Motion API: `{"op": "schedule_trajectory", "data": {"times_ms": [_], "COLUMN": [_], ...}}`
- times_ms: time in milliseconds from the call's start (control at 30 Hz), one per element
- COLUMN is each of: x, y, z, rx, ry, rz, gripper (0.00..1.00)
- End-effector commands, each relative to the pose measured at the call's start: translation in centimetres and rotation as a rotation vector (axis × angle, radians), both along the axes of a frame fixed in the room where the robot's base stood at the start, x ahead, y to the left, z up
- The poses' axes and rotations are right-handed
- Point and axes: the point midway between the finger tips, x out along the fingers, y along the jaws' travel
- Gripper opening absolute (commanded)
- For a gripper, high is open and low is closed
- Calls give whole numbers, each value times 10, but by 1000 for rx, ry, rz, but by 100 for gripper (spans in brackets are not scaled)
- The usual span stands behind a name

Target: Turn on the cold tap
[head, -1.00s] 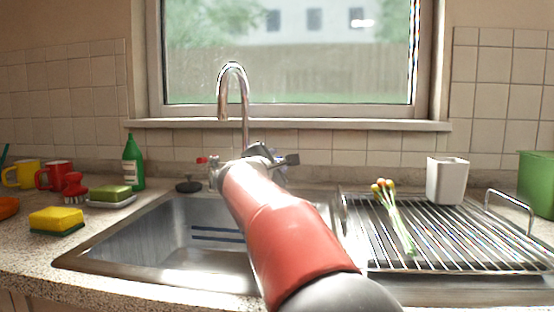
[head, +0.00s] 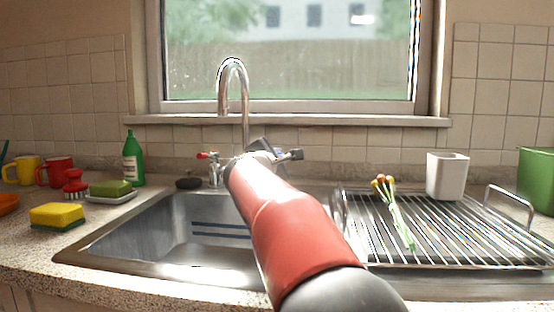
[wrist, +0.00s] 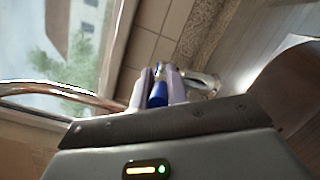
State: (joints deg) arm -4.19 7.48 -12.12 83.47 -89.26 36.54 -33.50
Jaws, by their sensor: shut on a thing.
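The chrome tap's tall curved spout (head: 232,66) rises behind the sink in front of the window. A red-marked tap handle (head: 203,156) shows on its left side. The cold tap handle is blue (wrist: 158,93) and sits between the fingers of my gripper (wrist: 160,88) in the wrist view. My gripper is shut on it. In the head view my arm covers the cold side of the tap, so the handle and fingertips are mostly hidden there. I cannot make out any running water below the spout.
The steel sink (head: 130,240) lies below my arm. A green bottle (head: 132,165), yellow sponge (head: 57,215) and red mug (head: 56,172) stand on the left.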

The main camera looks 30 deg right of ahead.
Motion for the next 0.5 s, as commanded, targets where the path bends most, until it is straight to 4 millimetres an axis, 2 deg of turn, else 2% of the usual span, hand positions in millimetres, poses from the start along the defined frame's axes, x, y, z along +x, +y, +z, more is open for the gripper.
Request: {"op": "schedule_trajectory", "data": {"times_ms": [300,500], "x": [-6,-6], "y": [-13,-14], "z": [-1,-1], "rx": [0,-1], "ry": [-1,0], "rz": [188,222], "gripper": [0,0]}}
